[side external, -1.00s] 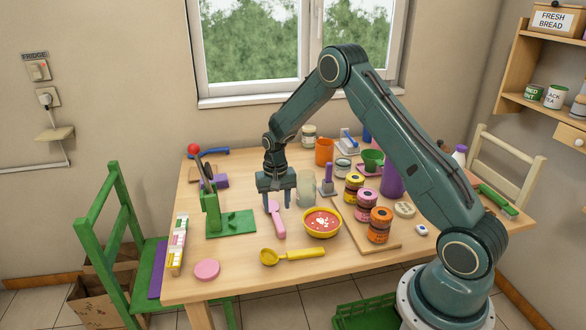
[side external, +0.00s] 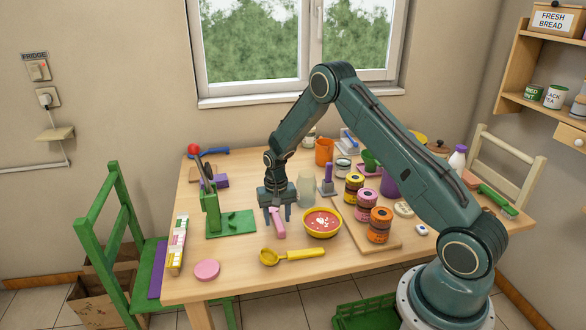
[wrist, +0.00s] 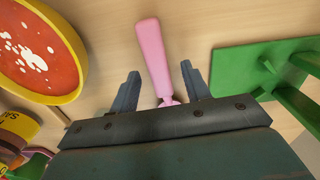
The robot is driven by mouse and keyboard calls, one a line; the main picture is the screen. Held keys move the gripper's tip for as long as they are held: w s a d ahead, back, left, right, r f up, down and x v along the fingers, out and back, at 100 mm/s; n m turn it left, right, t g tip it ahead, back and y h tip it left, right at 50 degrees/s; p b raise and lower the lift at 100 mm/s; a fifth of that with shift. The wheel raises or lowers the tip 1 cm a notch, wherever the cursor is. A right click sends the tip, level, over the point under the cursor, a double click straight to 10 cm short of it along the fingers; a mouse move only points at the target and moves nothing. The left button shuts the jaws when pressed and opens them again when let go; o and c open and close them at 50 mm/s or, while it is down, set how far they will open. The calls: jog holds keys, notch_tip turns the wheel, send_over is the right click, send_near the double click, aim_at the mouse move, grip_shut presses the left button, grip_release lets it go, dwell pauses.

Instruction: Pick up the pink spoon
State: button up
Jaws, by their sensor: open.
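The pink spoon (side external: 278,224) lies on the wooden table between the green board and the yellow soup bowl. In the wrist view the pink spoon (wrist: 152,55) shows its handle running away from me between my fingers; its other end is hidden behind the gripper body. My gripper (side external: 278,217) is low over the spoon, pointing down. In the wrist view my gripper (wrist: 160,85) is open, with one finger on each side of the spoon and a gap to both. I cannot tell how high the fingertips are above the table.
The yellow bowl of red soup (side external: 322,222) stands close on the right. A green board with a holder (side external: 232,222) is close on the left. A yellow ladle (side external: 292,255) and a pink disc (side external: 207,270) lie nearer. A pale glass (side external: 306,188) stands just behind right.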

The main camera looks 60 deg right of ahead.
aim_at(278, 218)
jog(key=shift+c, duration=0.5)
grip_shut()
jog(key=shift+r, duration=0.1)
notch_tip(278, 218, up, 20)
dwell(0.6)
dwell(0.5)
